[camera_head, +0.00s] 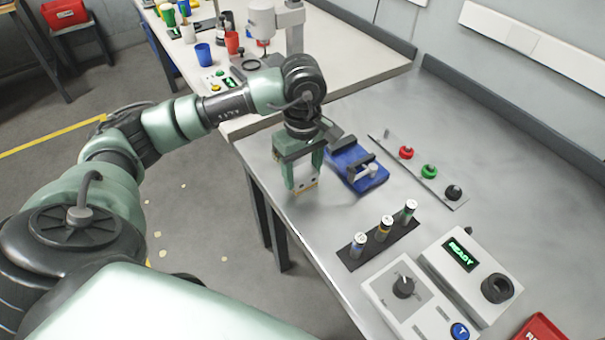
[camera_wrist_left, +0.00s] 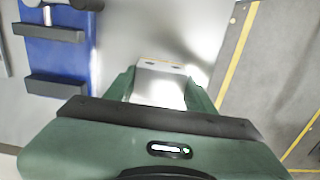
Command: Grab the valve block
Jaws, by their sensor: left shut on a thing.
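My left gripper (camera_head: 305,180) points down over the left edge area of the steel bench. It is shut on the valve block (camera_head: 306,189), which shows only as a small pale piece with a tan lower edge between the green fingers. In the left wrist view the valve block (camera_wrist_left: 160,84) is a bright silvery block with two small dark marks on its far edge. The left gripper's fingers (camera_wrist_left: 158,92) lie on both sides of it there. I cannot tell whether the block touches the bench. My right gripper is not in view.
A blue clamp fixture (camera_head: 372,182) sits just right of the gripper; it also shows in the left wrist view (camera_wrist_left: 62,58). A dark rack (camera_head: 353,264) holds 3 vials. A button strip (camera_head: 440,191), a READY device (camera_head: 470,275) and a dial box (camera_head: 385,291) stand farther right.

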